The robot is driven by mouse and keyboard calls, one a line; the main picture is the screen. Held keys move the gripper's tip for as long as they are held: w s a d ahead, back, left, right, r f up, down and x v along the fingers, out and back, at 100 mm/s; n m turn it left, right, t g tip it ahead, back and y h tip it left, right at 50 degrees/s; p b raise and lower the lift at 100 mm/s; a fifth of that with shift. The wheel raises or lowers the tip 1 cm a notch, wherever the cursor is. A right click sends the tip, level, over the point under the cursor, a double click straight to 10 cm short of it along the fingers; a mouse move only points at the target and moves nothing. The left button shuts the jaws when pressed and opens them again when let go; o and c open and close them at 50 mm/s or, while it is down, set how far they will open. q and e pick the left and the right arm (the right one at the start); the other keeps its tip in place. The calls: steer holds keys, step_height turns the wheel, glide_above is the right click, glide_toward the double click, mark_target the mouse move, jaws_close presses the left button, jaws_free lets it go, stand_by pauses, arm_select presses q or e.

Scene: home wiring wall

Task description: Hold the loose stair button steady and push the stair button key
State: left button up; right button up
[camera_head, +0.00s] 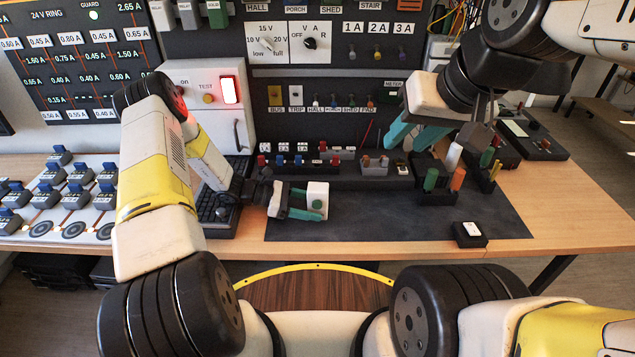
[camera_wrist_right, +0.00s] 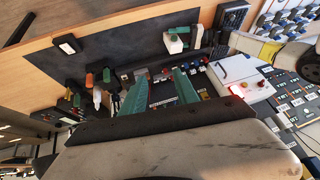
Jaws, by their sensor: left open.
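My left gripper (camera_head: 306,203) is open, with one teal finger at the upper side of the box and one at the lower side. I cannot tell whether the fingers touch it. The white box also shows in the right wrist view (camera_wrist_right: 174,44). My right gripper (camera_head: 411,141) is open and empty, above the back right of the mat, well apart from the box. Its two teal fingers show spread in the wrist view (camera_wrist_right: 160,76).
The dark mat (camera_head: 375,222) is clear right of the white box. A small black box with a white top (camera_head: 471,232) lies near its front right edge. A tool holder (camera_head: 437,190) stands below my right gripper. Terminal blocks (camera_head: 320,160) line the back; a keyboard (camera_head: 214,205) is at left.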

arm_select(q)
steer(key=shift+d+f, duration=0.1)
steer(key=shift+d, duration=0.25)
steer(key=c, duration=0.9)
arm_select(e)
jaws_close()
stand_by(2.9)
